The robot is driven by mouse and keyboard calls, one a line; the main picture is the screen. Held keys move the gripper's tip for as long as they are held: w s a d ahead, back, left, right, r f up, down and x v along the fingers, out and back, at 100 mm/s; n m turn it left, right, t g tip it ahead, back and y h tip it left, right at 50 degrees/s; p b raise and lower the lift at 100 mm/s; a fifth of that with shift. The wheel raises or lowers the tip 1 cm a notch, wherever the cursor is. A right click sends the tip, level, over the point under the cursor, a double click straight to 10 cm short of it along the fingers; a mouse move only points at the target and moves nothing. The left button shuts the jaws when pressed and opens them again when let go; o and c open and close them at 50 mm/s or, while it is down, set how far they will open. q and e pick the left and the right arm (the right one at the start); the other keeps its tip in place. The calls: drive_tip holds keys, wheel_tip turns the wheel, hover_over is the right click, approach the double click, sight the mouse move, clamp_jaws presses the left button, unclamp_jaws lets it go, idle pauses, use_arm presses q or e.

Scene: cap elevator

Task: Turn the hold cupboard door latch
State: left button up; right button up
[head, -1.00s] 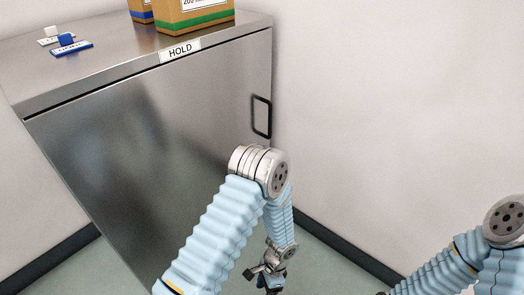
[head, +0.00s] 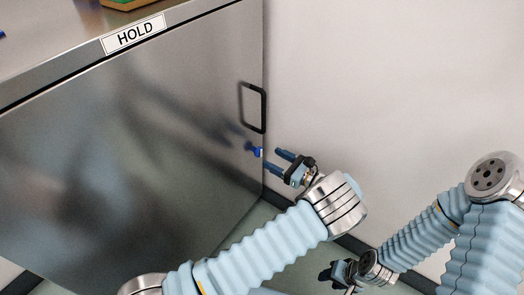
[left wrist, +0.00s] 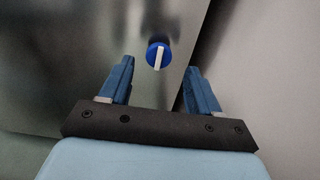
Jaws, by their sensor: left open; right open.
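The cupboard door latch (head: 257,151) is a small blue knob low on the right side of the steel door (head: 130,150), below the black handle (head: 264,108). In the left wrist view the latch (left wrist: 159,55) is a round blue disc with a white bar standing nearly upright. My left gripper (head: 273,160) is open and empty, with its blue fingers pointing at the latch from a short way off. In the left wrist view the latch shows between the fingertips, slightly beyond them. My right gripper (head: 340,272) is open, low at the bottom and away from the door.
The steel cupboard has a HOLD label (head: 133,34) on its top edge, and a cardboard box (head: 125,4) shows partly on top. A pale wall (head: 390,80) stands close at the right of the door.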

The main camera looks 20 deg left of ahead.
sight(260, 152)
use_arm(q)
drive_tip(key=x, duration=0.5)
drive_tip(key=shift+w+a, duration=0.1)
drive_tip(key=shift+a, duration=0.3)
drive_tip(key=c, duration=1)
